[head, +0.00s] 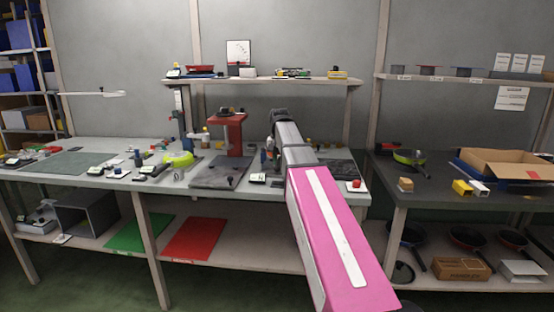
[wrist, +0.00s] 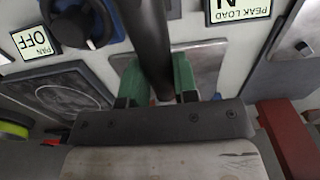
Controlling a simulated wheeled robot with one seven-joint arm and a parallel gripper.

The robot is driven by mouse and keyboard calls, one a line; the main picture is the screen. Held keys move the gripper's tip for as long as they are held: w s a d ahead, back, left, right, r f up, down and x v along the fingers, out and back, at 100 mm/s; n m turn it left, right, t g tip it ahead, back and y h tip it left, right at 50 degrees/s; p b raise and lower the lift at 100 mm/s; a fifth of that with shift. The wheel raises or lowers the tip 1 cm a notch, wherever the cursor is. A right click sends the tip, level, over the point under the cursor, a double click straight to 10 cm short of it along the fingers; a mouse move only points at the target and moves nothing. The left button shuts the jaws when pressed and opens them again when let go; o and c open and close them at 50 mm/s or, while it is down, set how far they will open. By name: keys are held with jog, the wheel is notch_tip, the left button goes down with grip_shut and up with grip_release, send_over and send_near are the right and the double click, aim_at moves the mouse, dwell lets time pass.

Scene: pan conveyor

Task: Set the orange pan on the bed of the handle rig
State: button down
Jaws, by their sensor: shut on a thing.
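My gripper (wrist: 157,88) has green fingers and is shut on a black bar (wrist: 148,38), which looks like the handle of the orange pan. The bar runs up out of the wrist view, and no orange pan body shows in either view. Under the fingers is a light metal plate (wrist: 203,62) between a "PEAK LOAD" display (wrist: 240,10) and a "PAN OFF" display (wrist: 37,40). It looks like the handle rig's bed. I cannot tell whether the pan touches it. In the head view my pink arm hides the gripper and most of that spot.
A red stand (head: 236,135) rises just left of my arm, with a dark plate (head: 215,172) before it. A blue part with a dark knob (wrist: 85,22) stands close to the bar. A dark ringed plate (wrist: 62,88) lies beside it. A cardboard box (head: 510,165) is on the right table.

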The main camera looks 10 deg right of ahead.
jog(key=shift+f, duration=2.75)
jog(key=c, duration=0.8)
grip_release()
